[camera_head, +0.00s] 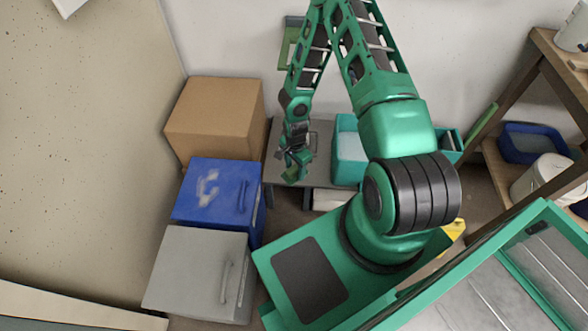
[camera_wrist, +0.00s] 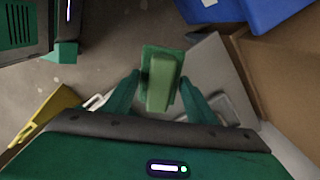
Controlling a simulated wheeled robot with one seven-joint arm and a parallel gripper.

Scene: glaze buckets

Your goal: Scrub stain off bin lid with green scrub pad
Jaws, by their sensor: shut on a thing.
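My gripper (camera_head: 294,164) hangs over the front of a small grey table, to the right of the blue bin. In the wrist view my gripper (camera_wrist: 157,88) is shut on the green scrub pad (camera_wrist: 162,80), with a finger on each side of it. In the head view the pad is small and hard to tell from the green fingers. The blue bin lid (camera_head: 225,183) has a pale whitish stain (camera_head: 207,188) on its left part and a handle on its right. The pad is apart from the lid. Part of the blue bin (camera_wrist: 272,12) shows in the wrist view.
A grey lidded bin (camera_head: 195,265) stands in front of the blue one, and a cardboard box (camera_head: 215,115) behind it. The small grey table (camera_head: 318,150) holds a teal container (camera_head: 350,152). A wooden shelf (camera_head: 545,75) stands at the right. Space above the lids is clear.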

